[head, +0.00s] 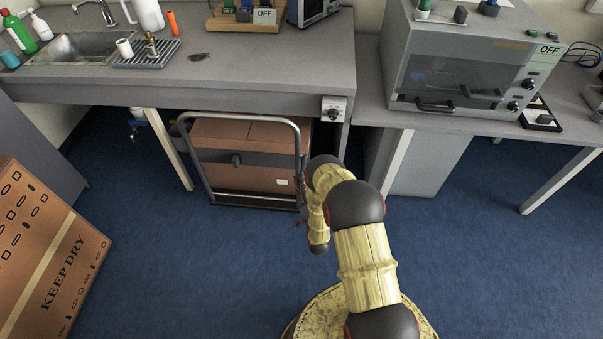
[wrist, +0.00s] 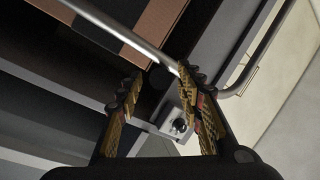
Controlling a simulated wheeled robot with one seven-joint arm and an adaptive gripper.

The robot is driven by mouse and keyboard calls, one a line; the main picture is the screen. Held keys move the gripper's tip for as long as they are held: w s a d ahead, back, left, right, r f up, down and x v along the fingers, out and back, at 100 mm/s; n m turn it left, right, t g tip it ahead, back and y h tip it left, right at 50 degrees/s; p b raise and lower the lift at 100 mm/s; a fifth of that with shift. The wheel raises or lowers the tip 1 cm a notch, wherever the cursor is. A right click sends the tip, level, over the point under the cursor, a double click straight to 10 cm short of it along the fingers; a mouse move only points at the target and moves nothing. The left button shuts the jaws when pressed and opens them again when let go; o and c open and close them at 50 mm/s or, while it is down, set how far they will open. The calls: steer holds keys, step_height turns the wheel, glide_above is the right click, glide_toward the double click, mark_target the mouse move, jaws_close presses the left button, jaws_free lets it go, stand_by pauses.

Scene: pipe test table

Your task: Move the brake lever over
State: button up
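No other part is clearly a brake lever. My gripper (wrist: 160,80) is open in the wrist view, its two fingers apart and nothing held between them. A grey tube (wrist: 130,37) runs across the view near the fingertips; contact cannot be told. In the head view, my arm reaches the cart's right side, and the gripper is mostly hidden.
The bench (head: 270,60) overhangs the cart, with a knob box (head: 333,108) on its front edge; the knob (wrist: 178,125) shows in the wrist view. A grey cabinet machine (head: 460,65) stands at right. A "KEEP DRY" carton (head: 45,255) stands at left. Blue floor (head: 180,260) is clear between.

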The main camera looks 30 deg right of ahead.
steer(key=v, duration=0.5)
steer(key=shift+s, duration=0.1)
steer(key=shift+c, duration=0.5)
